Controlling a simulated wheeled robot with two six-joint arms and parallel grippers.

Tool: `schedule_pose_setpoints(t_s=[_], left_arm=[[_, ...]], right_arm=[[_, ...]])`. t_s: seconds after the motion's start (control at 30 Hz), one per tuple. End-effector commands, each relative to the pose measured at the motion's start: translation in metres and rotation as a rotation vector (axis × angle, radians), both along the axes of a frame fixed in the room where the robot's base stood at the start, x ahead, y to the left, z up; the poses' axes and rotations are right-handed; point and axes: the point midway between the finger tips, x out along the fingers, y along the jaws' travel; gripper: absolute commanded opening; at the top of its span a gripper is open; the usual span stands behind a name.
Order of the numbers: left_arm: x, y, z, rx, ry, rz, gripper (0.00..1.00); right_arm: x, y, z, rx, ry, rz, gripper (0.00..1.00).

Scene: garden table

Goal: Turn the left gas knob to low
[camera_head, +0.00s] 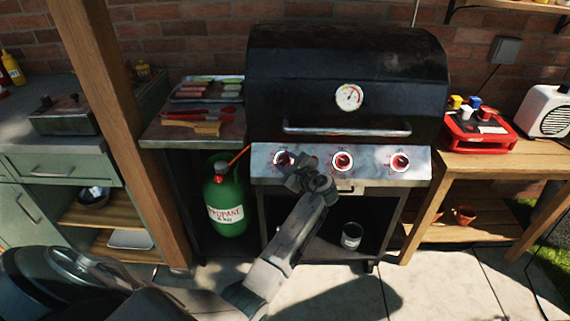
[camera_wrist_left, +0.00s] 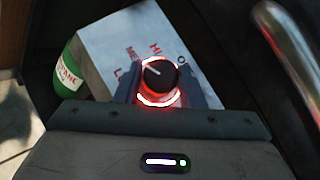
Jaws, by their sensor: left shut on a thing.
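The grill's left gas knob (camera_head: 282,159) shows red-lit at the left of the steel front panel. In the left wrist view the black knob (camera_wrist_left: 161,76) has a glowing red ring and a white pointer mark aimed up and left, toward the MED lettering. HI is printed above, and an L shows farther left, partly cut off by a finger. My left gripper (camera_head: 301,174) is at this knob, its fingers shut on either side of it. It partly covers the knob in the head view. My right gripper is not in view.
The middle knob (camera_head: 342,161) and right knob (camera_head: 399,162) are close by. The lid handle (camera_head: 346,132) runs above the panel. A green propane bottle (camera_head: 228,205) stands left of the grill. A side shelf holds a food tray (camera_head: 208,89). A wooden post (camera_head: 130,130) stands farther left.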

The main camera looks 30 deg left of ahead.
Motion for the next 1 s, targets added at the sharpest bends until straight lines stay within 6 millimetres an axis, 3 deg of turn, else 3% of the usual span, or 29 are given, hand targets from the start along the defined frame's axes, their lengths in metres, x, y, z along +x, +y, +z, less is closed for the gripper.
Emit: schedule_pose_setpoints(t_s=[0.5,1.0], left_arm=[[0.003,-0.001,0.002,-0.175,-0.106,0.202,0.13],[0.003,-0.001,0.001,-0.195,-0.118,0.226,0.13]], right_arm=[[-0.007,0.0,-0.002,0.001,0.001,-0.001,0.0],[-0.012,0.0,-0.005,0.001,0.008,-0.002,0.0]])
